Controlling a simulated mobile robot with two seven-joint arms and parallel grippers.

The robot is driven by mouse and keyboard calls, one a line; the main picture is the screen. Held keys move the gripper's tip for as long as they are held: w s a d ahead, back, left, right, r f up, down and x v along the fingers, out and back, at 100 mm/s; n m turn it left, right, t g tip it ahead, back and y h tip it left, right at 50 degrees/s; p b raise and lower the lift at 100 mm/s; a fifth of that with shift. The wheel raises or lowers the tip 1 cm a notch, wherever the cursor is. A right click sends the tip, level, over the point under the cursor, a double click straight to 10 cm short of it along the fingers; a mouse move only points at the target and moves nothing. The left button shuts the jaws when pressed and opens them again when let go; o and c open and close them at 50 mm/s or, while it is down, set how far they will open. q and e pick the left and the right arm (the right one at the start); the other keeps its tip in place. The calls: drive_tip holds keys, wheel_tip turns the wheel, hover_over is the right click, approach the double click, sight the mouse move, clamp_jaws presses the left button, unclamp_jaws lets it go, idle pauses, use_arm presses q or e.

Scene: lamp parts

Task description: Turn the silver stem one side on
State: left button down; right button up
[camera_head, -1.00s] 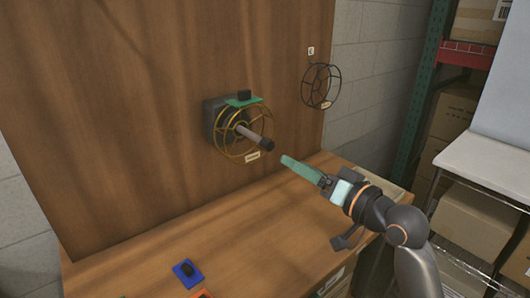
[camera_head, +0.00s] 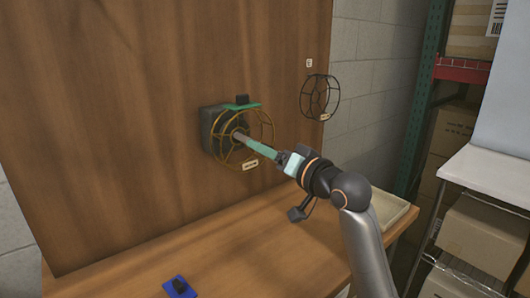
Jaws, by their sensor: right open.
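The silver stem (camera_head: 238,136) juts out from a dark box (camera_head: 208,134) on the upright wooden board, through the middle of a yellow wire wheel (camera_head: 270,122). My right gripper (camera_head: 252,144) is open, with its teal fingers in line with the stem and overlapping its outer end. The stem's dark tip is hidden by the fingers. I cannot tell whether they touch the stem. My left gripper is not in view.
A green plate with a black block (camera_head: 241,102) sits on top of the box. A black wire wheel (camera_head: 319,97) hangs at the board's right edge. A blue piece with a black knob (camera_head: 179,287) lies on the wooden bench (camera_head: 215,255), whose middle is clear.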

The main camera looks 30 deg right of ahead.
drive_tip(key=shift+w, duration=0.25)
clamp_jaws()
idle(0.4)
